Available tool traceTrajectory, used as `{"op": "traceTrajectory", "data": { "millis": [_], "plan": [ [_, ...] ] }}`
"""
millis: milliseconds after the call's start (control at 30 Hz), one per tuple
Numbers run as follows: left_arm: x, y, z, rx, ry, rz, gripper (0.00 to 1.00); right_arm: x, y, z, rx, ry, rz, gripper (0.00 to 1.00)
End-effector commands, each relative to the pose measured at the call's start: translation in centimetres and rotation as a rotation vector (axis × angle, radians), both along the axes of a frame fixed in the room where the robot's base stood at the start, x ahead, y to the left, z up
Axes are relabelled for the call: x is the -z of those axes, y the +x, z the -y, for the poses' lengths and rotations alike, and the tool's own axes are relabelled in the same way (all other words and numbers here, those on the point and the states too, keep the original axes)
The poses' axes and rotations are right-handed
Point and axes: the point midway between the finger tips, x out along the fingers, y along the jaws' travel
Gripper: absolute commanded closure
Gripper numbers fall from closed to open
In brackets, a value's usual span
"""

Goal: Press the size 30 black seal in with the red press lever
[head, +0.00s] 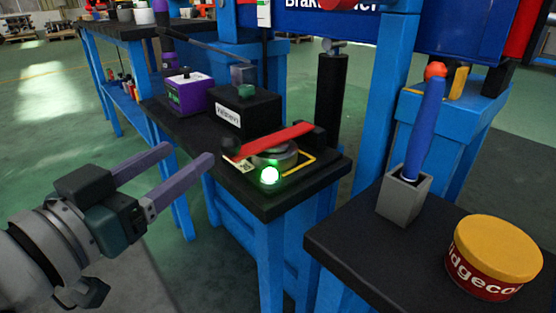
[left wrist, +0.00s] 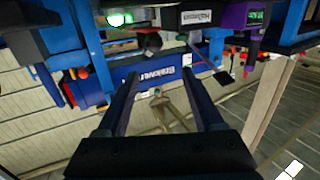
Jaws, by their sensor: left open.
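The red press lever (head: 275,141) lies nearly level over a round metal fixture (head: 280,157) on the black bench; a black knob (head: 230,146) is at its left end. I cannot make out the black seal; the lever covers part of the fixture. A green lamp (head: 269,176) glows at the bench's front edge and also shows in the left wrist view (left wrist: 119,19). A small pale label (head: 238,166) lies beside the fixture. My left gripper (head: 191,156) is open and empty, left of the lever and apart from it. My right gripper is not in view.
A black box (head: 243,107) and a purple box (head: 190,92) stand behind the lever. A dark post (head: 331,100) rises behind it. At the right, a bench holds a grey holder (head: 404,198) with a blue handle and a yellow-lidded tub (head: 494,255). Open floor lies left.

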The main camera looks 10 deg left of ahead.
Motion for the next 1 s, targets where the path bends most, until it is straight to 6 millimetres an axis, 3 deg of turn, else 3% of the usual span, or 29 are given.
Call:
{"op": "traceTrajectory", "data": {
  "millis": [33,133,367,800,1000],
  "plan": [
    [2.2,0.1,0.1,0.011,-0.004,0.013,0.31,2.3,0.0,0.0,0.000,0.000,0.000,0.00],
    [2.8,0.2,0.2,0.026,-0.009,0.032,0.31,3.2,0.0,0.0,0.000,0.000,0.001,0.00],
    [2.7,1.7,0.7,0.034,-0.012,0.042,0.31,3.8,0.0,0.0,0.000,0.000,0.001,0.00],
    [2.7,8.6,2.6,0.032,-0.011,0.040,0.31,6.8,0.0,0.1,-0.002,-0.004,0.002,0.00],
    [2.6,9.7,2.9,0.031,-0.010,0.037,0.31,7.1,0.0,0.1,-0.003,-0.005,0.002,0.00]
  ]
}}
